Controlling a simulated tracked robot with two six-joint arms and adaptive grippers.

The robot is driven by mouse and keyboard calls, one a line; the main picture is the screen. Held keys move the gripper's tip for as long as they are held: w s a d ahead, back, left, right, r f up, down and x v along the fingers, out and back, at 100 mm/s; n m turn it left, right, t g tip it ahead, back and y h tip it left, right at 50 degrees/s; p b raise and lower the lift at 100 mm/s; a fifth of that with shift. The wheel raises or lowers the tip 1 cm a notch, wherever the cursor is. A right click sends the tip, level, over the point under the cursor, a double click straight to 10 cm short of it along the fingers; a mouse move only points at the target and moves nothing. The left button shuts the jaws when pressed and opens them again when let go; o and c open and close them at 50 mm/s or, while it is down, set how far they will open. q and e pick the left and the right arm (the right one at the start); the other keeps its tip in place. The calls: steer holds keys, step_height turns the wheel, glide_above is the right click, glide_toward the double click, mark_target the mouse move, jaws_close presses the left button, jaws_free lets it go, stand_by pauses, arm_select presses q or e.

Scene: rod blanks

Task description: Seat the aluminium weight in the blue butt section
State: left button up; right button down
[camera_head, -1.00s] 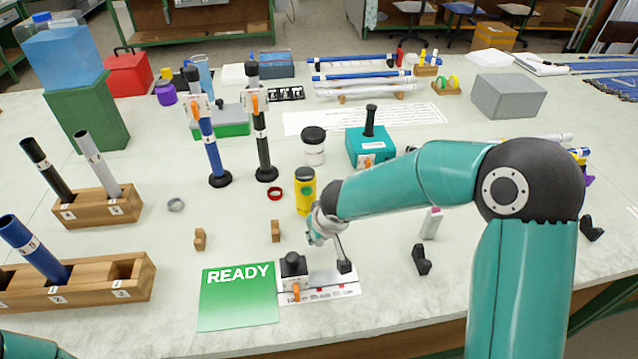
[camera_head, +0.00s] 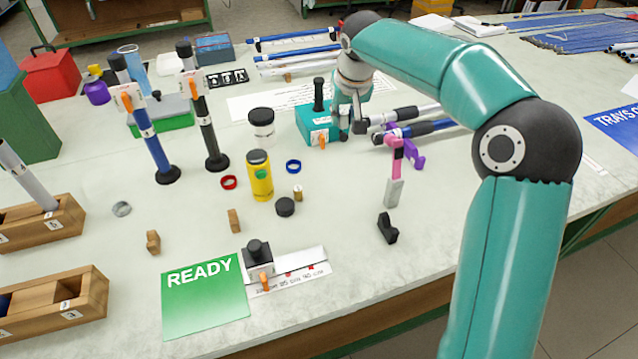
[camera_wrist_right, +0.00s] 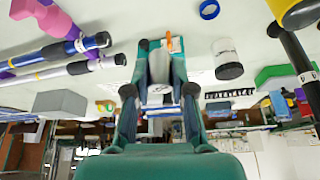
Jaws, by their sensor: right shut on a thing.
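My right gripper (camera_head: 352,135) is low beside the teal box (camera_head: 311,127), on its right side. Its dark-tipped fingers (camera_wrist_right: 159,95) stand apart in the right wrist view. Another blue rod (camera_head: 154,146) stands upright in a black round foot. I cannot tell which is the butt section. My left gripper is out of view.
A yellow canister (camera_head: 259,178), white jar (camera_head: 261,130) and blue ring (camera_head: 293,166) lie left of the gripper. A green READY card (camera_head: 203,295) is at the front.

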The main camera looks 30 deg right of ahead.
mark_target(337, 182)
step_height(337, 182, down, 19)
steer(key=shift+a+f+b, duration=0.1)
steer(key=shift+b, duration=0.4)
steer(key=c, duration=1)
jaws_free()
